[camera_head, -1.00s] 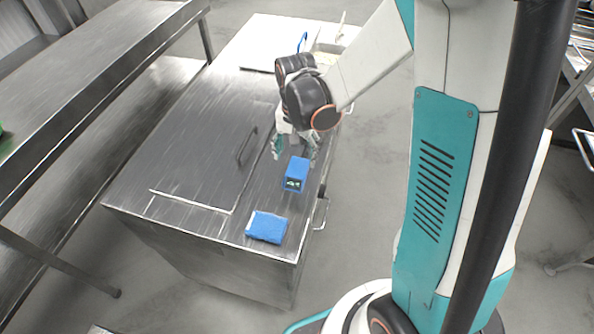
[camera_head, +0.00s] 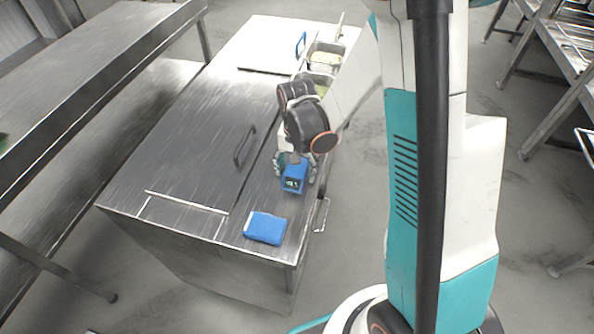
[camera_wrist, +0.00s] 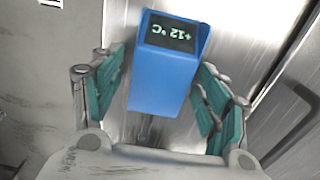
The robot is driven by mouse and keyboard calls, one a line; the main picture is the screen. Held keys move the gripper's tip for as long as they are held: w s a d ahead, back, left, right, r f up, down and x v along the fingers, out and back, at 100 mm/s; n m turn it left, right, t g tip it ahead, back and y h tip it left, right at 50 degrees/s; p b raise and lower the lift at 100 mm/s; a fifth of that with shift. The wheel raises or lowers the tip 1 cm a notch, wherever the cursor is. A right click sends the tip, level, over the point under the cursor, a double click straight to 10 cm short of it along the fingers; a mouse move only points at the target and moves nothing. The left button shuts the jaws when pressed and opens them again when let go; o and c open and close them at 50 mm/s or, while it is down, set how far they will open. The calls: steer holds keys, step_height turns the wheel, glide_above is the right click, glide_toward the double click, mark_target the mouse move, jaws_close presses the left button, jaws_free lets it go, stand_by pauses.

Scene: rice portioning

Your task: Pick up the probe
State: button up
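The probe (camera_head: 293,180) is a blue box with a dark display, standing near the right edge of the steel counter. In the wrist view the probe (camera_wrist: 165,80) fills the middle, and its display reads +12 °C upside down. My gripper (camera_head: 295,174) is open, with its teal-padded fingers on either side of the probe. In the wrist view my gripper (camera_wrist: 163,85) shows a narrow gap between each finger and the box. A dark, thin part shows below the box, partly hidden by the gripper's palm.
A blue cloth-like pad (camera_head: 265,228) lies on the counter (camera_head: 180,140) at its front. A lid handle (camera_head: 244,146) stands left of my gripper. Food pans (camera_head: 325,57) sit at the back right. A steel table (camera_head: 80,70) runs along the left.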

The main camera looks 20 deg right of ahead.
steer(key=c, duration=0.9)
step_height(320, 180, up, 20)
steer(key=f+p, duration=0.1)
steer(key=p, duration=0.5)
step_height(320, 180, up, 7)
steer(key=p, duration=0.4)
glide_above(297, 167)
